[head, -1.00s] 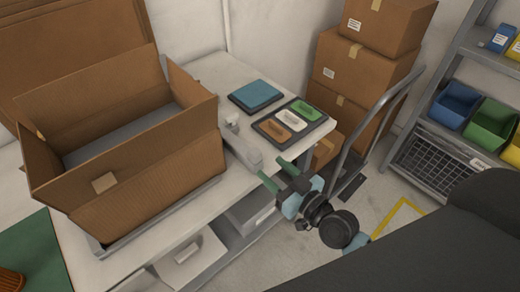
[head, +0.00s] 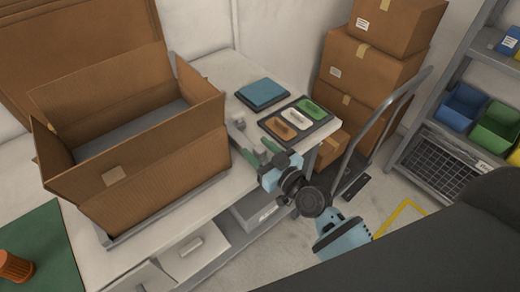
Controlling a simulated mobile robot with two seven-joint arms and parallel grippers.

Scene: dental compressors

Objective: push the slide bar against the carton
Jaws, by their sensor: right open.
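The open brown carton (head: 160,170) stands on the bench at the left with its flaps up. A light grey bar with a small knob, which looks like the slide bar (head: 238,130), lies just right of the carton; my gripper hides part of it. I cannot tell whether the bar touches the carton. My right gripper (head: 259,151) has green fingers, is open, and is at the near end of the bar. Whether the fingers touch the bar is unclear. My left gripper is not in view.
A tray with green, white and brown pieces (head: 296,120) and a teal pad (head: 262,93) lie behind the bar. Stacked boxes (head: 370,70) on a hand truck stand to the right. A green mat (head: 45,245) lies at the front left.

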